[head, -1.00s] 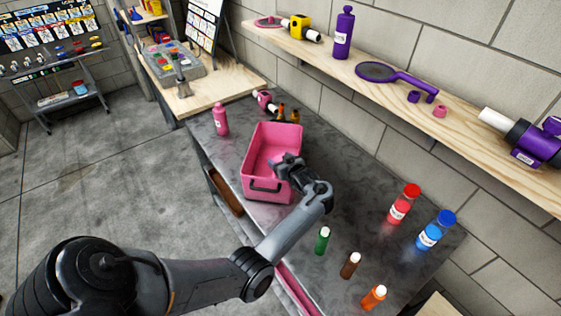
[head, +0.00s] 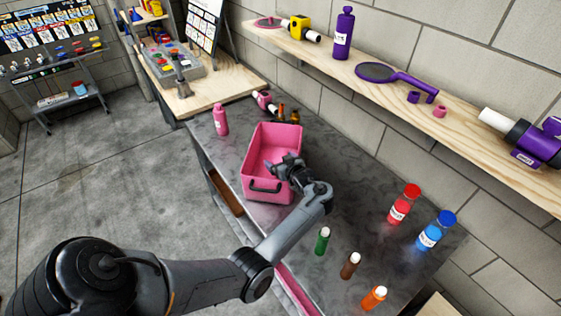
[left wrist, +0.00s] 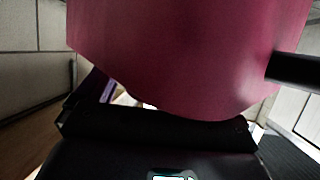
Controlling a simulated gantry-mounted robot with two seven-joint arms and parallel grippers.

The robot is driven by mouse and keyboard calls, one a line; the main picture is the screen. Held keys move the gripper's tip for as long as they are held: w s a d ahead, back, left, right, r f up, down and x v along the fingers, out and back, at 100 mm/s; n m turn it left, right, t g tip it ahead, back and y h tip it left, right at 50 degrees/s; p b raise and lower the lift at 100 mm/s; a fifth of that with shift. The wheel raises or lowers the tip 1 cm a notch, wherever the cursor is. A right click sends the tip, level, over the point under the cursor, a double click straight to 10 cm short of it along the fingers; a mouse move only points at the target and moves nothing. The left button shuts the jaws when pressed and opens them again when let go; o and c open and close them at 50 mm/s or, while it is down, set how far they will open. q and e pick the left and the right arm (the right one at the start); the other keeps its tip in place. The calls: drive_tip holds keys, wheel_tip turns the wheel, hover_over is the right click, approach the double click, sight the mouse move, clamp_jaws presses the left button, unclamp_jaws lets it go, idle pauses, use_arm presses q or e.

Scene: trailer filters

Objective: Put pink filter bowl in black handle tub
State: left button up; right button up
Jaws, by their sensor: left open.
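The pink tub with a black handle (head: 262,187) stands on the dark counter, its handle on the near end. My left gripper (head: 283,166) is open over the tub's right part, fingers pointing left into it; the head view shows nothing held. In the left wrist view, a large pink surface (left wrist: 180,60) fills the upper middle, close to the camera; I cannot tell whether it is the tub or the bowl. I cannot single out a separate pink filter bowl in the head view. My right gripper is not in view.
Red (head: 404,205) and blue (head: 436,231) bottles and several small vials stand right of my arm. A wooden shelf (head: 450,130) with purple parts runs along the wall.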

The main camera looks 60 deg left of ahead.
use_arm(q)
drive_tip(key=shift+d+r, duration=0.2)
drive_tip(key=shift+d, duration=0.1)
drive_tip(key=v, duration=1.1)
drive_tip(key=shift+d+p, duration=0.15)
drive_tip(key=shift+p, duration=0.3)
drive_tip(key=shift+r, duration=0.1)
